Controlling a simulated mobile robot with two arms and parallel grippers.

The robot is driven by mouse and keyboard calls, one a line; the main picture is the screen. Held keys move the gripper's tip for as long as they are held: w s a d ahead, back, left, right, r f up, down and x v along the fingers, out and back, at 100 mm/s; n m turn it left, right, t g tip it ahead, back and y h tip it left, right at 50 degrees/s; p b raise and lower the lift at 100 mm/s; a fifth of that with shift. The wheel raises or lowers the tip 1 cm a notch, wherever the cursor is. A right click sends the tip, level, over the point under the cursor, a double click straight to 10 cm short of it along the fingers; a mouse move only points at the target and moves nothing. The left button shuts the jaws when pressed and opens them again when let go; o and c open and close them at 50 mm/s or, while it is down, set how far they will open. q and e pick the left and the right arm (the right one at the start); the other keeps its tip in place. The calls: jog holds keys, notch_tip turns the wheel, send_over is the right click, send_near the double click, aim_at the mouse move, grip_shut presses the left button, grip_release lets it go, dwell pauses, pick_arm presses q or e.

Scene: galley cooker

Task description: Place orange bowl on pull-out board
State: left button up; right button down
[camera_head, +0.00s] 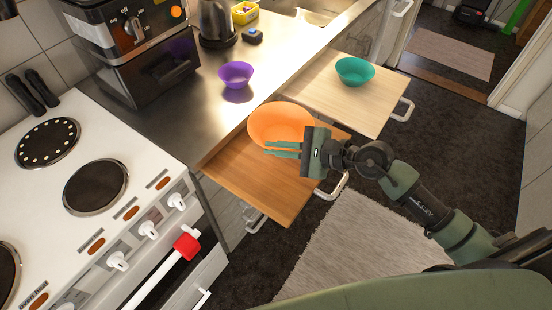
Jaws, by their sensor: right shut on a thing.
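The orange bowl (281,121) is over the nearer wooden pull-out board (262,187), at its back part. I cannot tell if the bowl rests on the board or is held just above it. My right gripper (284,149) comes in from the right and is shut on the bowl's near rim. A second, lighter pull-out board (335,104) is out farther back, with a teal bowl (355,71) on it. My left gripper is not in view.
A purple bowl (236,75) stands on the steel counter (184,112). The white cooker (100,200) with black hotplates is at the left, with a red thing (187,246) on its front rail. A black kettle (215,24) and an appliance (140,50) stand behind. The nearer board's front part is clear.

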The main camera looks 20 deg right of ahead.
jog(key=shift+f, duration=2.55)
jog(key=shift+f+b, duration=0.2)
jog(key=shift+b, duration=0.25)
jog(key=c, duration=1.6)
grip_release()
jog(key=shift+r, duration=0.1)
